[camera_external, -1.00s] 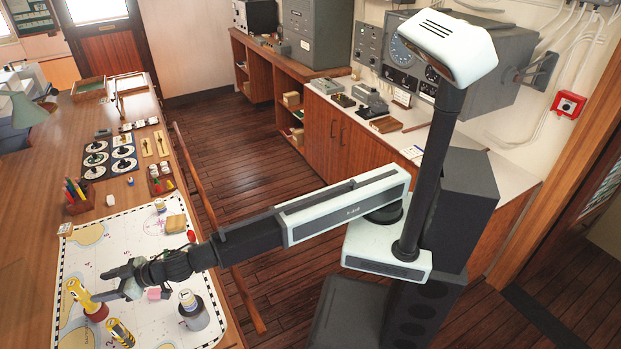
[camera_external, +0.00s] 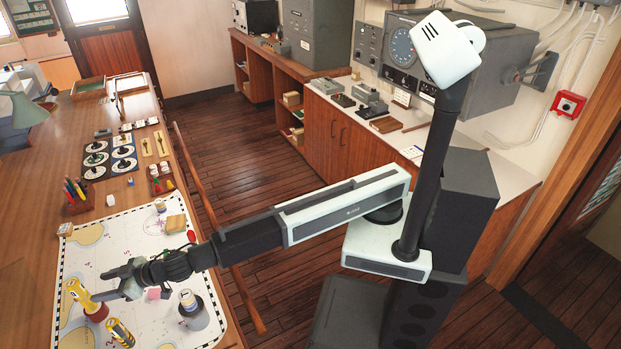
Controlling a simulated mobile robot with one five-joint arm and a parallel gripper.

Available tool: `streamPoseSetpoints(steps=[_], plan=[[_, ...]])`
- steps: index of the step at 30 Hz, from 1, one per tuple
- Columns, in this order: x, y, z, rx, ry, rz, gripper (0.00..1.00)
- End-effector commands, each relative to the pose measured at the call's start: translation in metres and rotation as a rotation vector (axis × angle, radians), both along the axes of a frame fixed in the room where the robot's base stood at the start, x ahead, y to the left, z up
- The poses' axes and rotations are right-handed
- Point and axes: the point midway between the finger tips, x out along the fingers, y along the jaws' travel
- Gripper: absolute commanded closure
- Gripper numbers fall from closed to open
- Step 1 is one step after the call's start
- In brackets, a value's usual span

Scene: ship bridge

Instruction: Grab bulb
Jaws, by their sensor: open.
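No bulb can be told for certain in the external view. A small pale, rounded thing with a yellowish band (camera_external: 187,298) sits at the top of a dark grey cylinder (camera_external: 196,317) on the chart; it is too small to name surely. My gripper (camera_external: 101,284) is open, low over the chart, to the left of that cylinder. Its jaws are at a yellow-handled tool (camera_external: 80,291) with a wide base; I cannot tell whether they touch it. Nothing is clearly held.
The nautical chart (camera_external: 92,253) covers the near end of the wooden table. A yellow-and-black cylinder (camera_external: 120,332) lies near its front. A pink block (camera_external: 153,293), a red oval thing (camera_external: 191,236) and a tan box (camera_external: 176,224) are near my arm. A wooden rail (camera_external: 212,225) runs along the table's side.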

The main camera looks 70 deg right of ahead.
Motion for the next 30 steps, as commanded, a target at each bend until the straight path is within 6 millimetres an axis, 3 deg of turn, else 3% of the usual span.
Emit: streamPoseSetpoints(steps=[7,9,11,15,18,21,24,30], plan=[[0.000,-0.002,-0.001,-0.002,0.001,-0.004,0.49],[-0.003,-0.018,-0.008,-0.015,0.014,-0.044,0.49],[-0.009,-0.051,-0.019,-0.041,0.037,-0.132,0.49],[-0.038,-0.173,-0.041,-0.108,0.073,-0.476,0.49],[-0.065,-0.245,-0.043,-0.123,0.058,-0.703,0.49],[-0.090,-0.285,-0.059,-0.082,0.059,-0.824,0.49],[-0.099,-0.286,-0.078,-0.025,0.083,-0.818,0.49],[-0.101,-0.286,-0.081,0.003,0.095,-0.817,0.49]])
